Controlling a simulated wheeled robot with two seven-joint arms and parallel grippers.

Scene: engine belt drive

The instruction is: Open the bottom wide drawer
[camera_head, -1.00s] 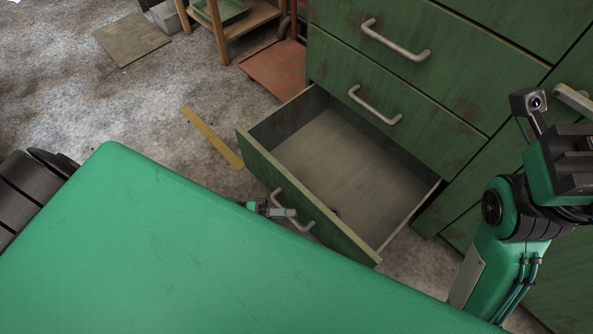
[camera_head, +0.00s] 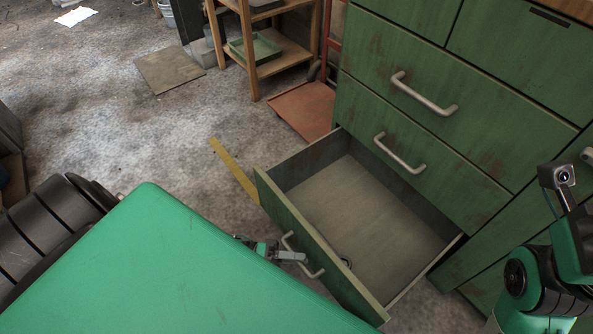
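The bottom wide drawer (camera_head: 362,205) of the green cabinet stands pulled far out, with its bare grey floor showing. A small dark ring-like item (camera_head: 346,261) lies inside near its front. The drawer's metal handle (camera_head: 290,240) is on its front panel. My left gripper (camera_head: 303,257) is at this handle, partly hidden behind my green body. Its fingers reach the handle, but I cannot tell whether they grip it.
Two wide drawers above (camera_head: 400,152) are shut. A wooden shelf (camera_head: 268,60) and a red-brown plate (camera_head: 303,108) stand left of the cabinet. A yellow strip (camera_head: 234,170) lies on the floor beside the open drawer. Floor to the left is mostly clear.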

